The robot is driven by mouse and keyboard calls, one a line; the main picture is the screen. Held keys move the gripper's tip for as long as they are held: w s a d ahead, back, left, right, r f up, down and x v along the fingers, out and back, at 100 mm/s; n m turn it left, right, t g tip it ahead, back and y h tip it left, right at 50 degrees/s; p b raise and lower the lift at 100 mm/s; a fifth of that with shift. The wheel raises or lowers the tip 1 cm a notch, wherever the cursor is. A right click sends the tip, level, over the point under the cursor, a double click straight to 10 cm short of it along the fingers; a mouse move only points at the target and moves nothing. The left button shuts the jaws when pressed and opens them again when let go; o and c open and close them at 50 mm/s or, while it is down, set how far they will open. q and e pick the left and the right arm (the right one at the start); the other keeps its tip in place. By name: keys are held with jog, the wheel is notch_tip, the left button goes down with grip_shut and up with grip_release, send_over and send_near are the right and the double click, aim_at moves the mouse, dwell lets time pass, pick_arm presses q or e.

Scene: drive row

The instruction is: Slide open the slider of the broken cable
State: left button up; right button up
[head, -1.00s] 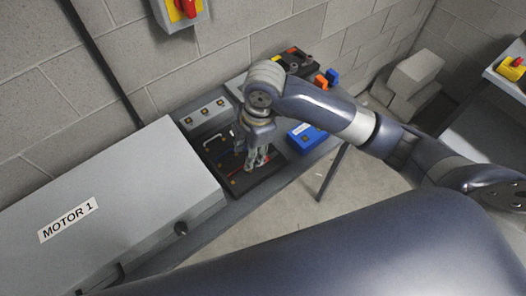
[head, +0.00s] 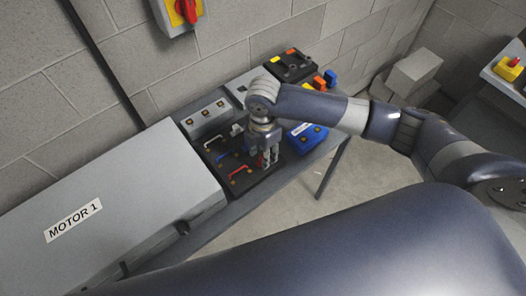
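A black board (head: 233,188) on the bench carries several short coloured cables. A white one (head: 214,139) lies at its far left, a blue one (head: 222,156) in the middle and a red one (head: 240,170) nearer the front. Which cable is broken, and its slider, are too small to make out. My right gripper (head: 268,162) points down over the right part of the board and hides what lies beneath it. Its fingers are small, and I cannot tell whether they are open, shut or touching anything. My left gripper is not in view.
A grey box labelled MOTOR 1 (head: 130,200) stands left of the board. A grey block (head: 205,118) sits behind it, a blue box (head: 309,139) to its right. A dark battery-like box (head: 292,65) stands farther back. A red-and-yellow switch (head: 184,10) is on the wall.

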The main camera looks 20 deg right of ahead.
jog(key=shift+f, duration=0.65)
grip_shut()
jog(key=shift+w+d+r+p, duration=0.1)
jog(key=shift+w+d+p, duration=0.1)
jog(key=shift+d+p, duration=0.25)
jog(key=shift+w+d+p, duration=0.15)
jog(key=shift+d+p, duration=0.05)
jog(key=shift+d, duration=0.4)
jog(key=shift+w+d, duration=0.1)
grip_release()
